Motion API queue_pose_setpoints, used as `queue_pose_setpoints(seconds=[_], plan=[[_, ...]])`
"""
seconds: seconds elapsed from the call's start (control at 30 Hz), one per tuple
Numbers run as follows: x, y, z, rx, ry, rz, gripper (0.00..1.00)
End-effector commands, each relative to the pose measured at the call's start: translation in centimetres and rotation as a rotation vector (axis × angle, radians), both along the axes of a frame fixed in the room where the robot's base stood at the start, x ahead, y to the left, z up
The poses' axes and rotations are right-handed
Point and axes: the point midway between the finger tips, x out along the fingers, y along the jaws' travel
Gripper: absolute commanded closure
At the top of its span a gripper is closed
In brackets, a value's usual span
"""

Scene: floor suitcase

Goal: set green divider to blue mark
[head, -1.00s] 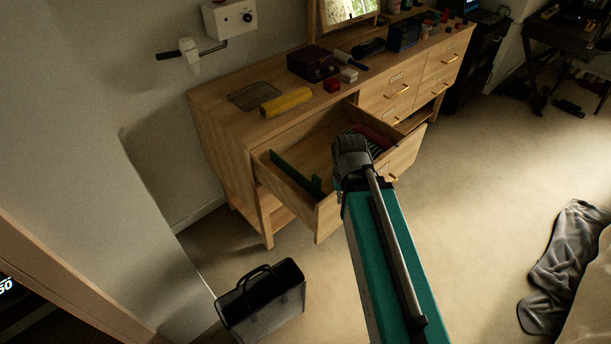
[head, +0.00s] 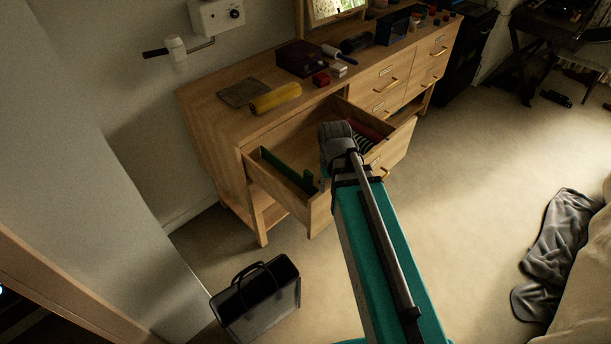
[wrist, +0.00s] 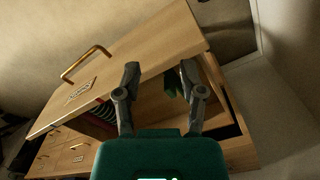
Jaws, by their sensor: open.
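The green divider (head: 288,171) stands in the left part of the open wooden drawer (head: 276,196), near its left side wall. Part of a green piece (wrist: 170,84) shows between my fingers in the wrist view, beyond the drawer's front panel. In the head view my arm covers part of the drawer, and the fingertips are hidden.
Red and striped folded items (head: 366,137) lie in the drawer's right part. A yellow roll (head: 276,98) and boxes lie on the dresser top (head: 215,103). A black case (head: 256,295) stands on the floor in front. Grey cloth (head: 556,254) lies at right; floor between is clear.

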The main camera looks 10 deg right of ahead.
Motion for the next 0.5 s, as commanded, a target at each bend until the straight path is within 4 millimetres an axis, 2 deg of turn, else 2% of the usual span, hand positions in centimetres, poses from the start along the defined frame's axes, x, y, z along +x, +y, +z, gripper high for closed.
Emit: queue_pose_setpoints(seconds=[0.03,0.3,0.4,0.5], plan=[[2.2,0.3,-0.4,0.0,0.0,0.036,0.4],[12.1,1.9,-1.7,0.0,0.0,0.312,0.4],[15.2,2.6,-2.1,0.0,0.0,0.407,0.4],[17.3,3.0,-2.3,0.0,0.0,0.479,0.4]])
